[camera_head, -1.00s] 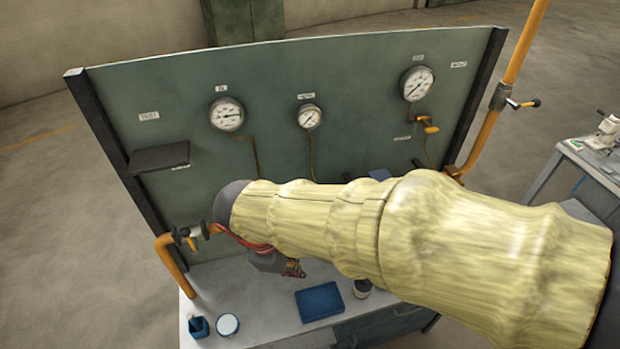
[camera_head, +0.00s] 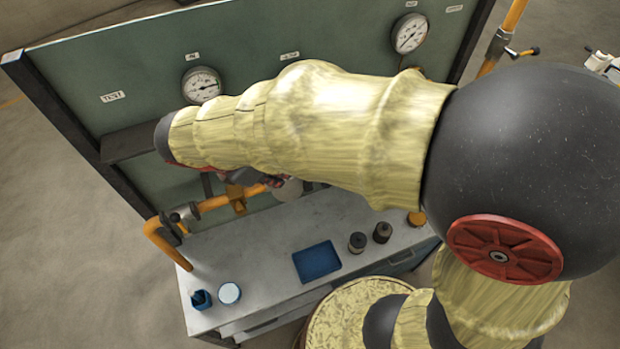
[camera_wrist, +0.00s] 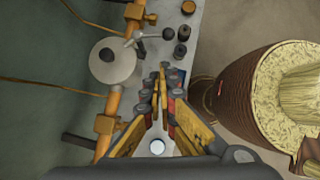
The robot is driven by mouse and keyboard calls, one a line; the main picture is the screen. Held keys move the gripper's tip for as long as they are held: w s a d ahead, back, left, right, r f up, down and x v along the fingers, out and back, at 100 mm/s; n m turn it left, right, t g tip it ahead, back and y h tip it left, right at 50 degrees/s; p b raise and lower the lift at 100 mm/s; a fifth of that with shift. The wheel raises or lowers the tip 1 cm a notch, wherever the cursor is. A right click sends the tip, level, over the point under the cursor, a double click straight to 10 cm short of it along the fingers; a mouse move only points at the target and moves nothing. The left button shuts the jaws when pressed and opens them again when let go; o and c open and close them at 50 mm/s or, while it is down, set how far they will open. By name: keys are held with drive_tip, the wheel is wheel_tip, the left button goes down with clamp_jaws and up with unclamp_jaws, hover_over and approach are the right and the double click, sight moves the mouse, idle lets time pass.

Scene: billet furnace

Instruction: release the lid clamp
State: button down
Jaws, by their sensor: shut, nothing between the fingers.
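In the wrist view a round grey disc (camera_wrist: 118,68) with a dark knob sits beside an orange pipe (camera_wrist: 115,104). A metal lever (camera_wrist: 136,38) with a ball end lies by its upper edge; I cannot tell for sure that this is the lid clamp. The disc (camera_head: 290,190) shows in the head view, partly hidden behind my arm. My gripper (camera_wrist: 163,72) is shut and empty, its fingertips to the right of the disc and apart from it in the picture. In the head view my gripper (camera_head: 268,181) is small and partly covered by my arm sleeve.
The grey bench (camera_head: 260,262) holds a blue tray (camera_head: 317,261), two dark jars (camera_head: 357,242), a white-topped pot (camera_head: 229,293) and a blue cup (camera_head: 201,299). The green gauge panel (camera_head: 120,75) stands behind.

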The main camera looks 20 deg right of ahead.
drive_tip(key=d+r+x, duration=0.1)
drive_tip(key=x, duration=1.2)
drive_tip(key=shift+w+d+p, duration=0.2)
drive_tip(key=shift+d+p, duration=0.2)
